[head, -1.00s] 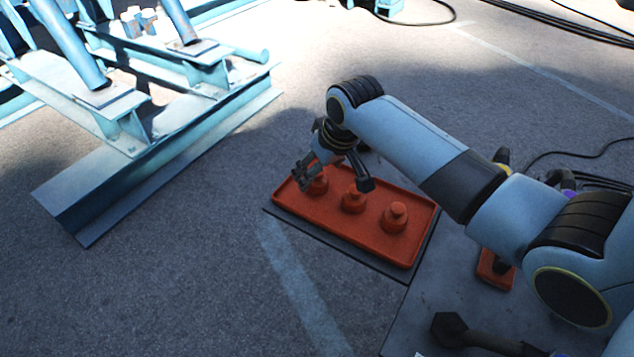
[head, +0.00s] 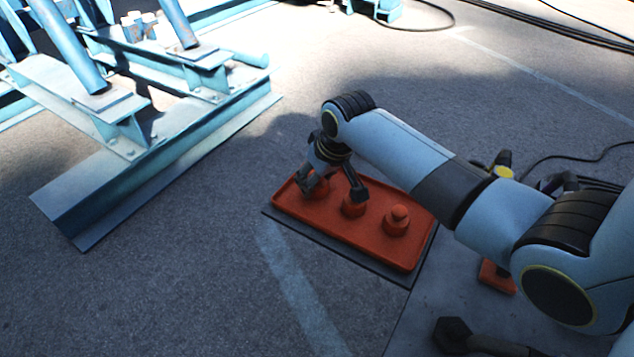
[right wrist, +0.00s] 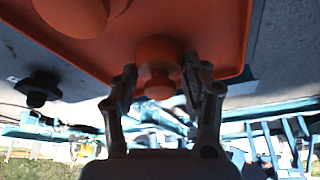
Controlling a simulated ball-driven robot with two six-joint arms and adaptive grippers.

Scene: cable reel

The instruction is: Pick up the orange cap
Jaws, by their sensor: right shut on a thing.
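Several orange caps with round knobs stand on an orange tray (head: 375,243). My right gripper (head: 331,190) reaches down over the tray's left end, shut on the leftmost orange cap (head: 319,188). In the right wrist view this cap (right wrist: 158,55) sits between the two fingers of the gripper (right wrist: 162,78), its knob towards the camera. It appears to be still at the tray's surface. The middle cap (head: 352,207) stands close beside the right finger, which partly covers it. The right cap (head: 396,221) stands free.
The tray lies on a dark mat (head: 340,250) on asphalt. A blue steel frame (head: 150,160) stands at the left, apart from the tray. A dark hex-headed piece (head: 453,332) and a small orange item (head: 497,277) lie at the lower right. Black cables (head: 575,155) lie behind.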

